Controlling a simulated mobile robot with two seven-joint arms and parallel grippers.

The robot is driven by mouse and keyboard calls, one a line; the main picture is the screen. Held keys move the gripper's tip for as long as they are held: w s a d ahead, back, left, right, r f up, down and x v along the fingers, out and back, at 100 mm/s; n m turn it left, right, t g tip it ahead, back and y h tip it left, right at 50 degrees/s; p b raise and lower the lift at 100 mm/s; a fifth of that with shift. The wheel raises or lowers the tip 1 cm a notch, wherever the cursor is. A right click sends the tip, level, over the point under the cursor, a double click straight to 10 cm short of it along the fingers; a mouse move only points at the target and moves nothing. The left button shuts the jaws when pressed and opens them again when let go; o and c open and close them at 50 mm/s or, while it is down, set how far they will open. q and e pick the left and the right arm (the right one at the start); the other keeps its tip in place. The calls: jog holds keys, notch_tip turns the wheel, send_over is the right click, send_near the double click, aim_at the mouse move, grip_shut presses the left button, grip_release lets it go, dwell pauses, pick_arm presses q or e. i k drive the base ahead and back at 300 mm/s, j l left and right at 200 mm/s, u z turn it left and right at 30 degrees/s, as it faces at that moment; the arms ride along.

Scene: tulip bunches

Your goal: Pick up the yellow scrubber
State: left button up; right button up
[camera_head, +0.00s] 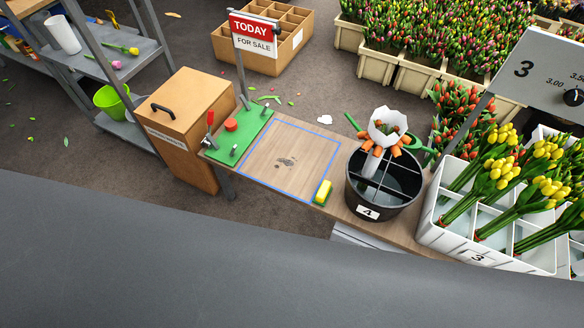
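The yellow scrubber (323,191) is a small yellow block with a green underside. It lies at the front right corner of a blue-outlined square (291,152) on the wooden table, left of the black bucket. A dark smudge (286,162) marks the wood inside the square, behind and to the left of the scrubber. Neither of my grippers shows in this view.
The black bucket (359,200) marked 4 stands close to the scrubber's right. A white crate (432,231) of yellow tulips is further right. A green board (247,137) with a red-handled lever and a brown box (193,97) are left. The square is otherwise clear.

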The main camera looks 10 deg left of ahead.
aim_at(322, 196)
jog(key=i+j, duration=0.45)
jog(key=j, duration=0.15)
jog(key=i+j, duration=0.4)
jog(key=j, duration=0.15)
